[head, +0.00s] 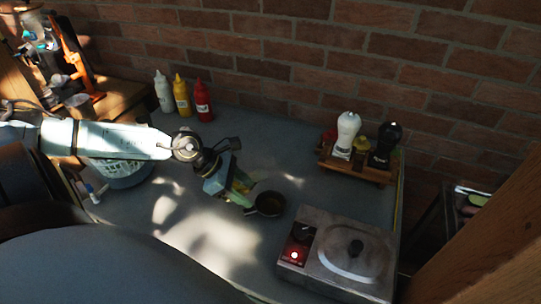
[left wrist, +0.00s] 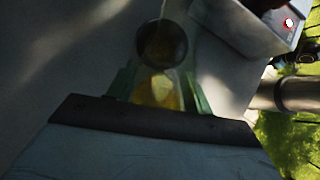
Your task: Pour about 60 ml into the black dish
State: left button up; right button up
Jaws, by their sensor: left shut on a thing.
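The black dish (head: 268,205) stands on the grey table, left of the hot plate. In the left wrist view the round dark dish (left wrist: 162,45) lies just beyond my fingertips. My left gripper (head: 241,187) reaches in from the left, its tip close to the dish. Its green fingers (left wrist: 158,90) are shut on a see-through container with yellow-amber contents (left wrist: 160,92). The container looks tilted towards the dish. Its rim is unclear, and I cannot tell whether liquid is flowing or how much is in the dish. My right gripper is not in view.
A hot plate (head: 350,252) with a lit red light stands right of the dish. A wooden caddy (head: 355,171) with shakers is behind it. White, yellow and red squeeze bottles (head: 181,95) stand by the brick wall. A pale basket (head: 122,175) sits under my left arm.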

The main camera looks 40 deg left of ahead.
pick_arm(q)
jog(key=shift+w+d+r+t+h, duration=0.2)
jog(key=shift+d+t+h, duration=0.1)
jog(key=shift+t+h, duration=0.4)
jog(key=shift+a+r+h, duration=0.1)
jog(key=shift+h, duration=0.4)
jog(key=shift+s+a+t+h+b, duration=0.15)
jog(key=shift+t+h+b, duration=0.25)
jog(key=shift+t, duration=0.3)
jog(key=t+h+b, duration=0.1)
jog(key=b, duration=0.1)
jog(key=h+b, duration=0.1)
jog(key=b, duration=0.1)
jog(key=t+h+b, duration=0.1)
jog(key=b, duration=0.1)
jog(key=shift+s+a+r+t+h+b, duration=0.1)
jog(key=shift+s+a+t+h+b, duration=0.2)
jog(key=shift+a+h+b, duration=0.1)
jog(key=shift+r+t+h+b, duration=0.1)
jog(key=shift+t+h+b, duration=0.2)
jog(key=shift+b, duration=0.3)
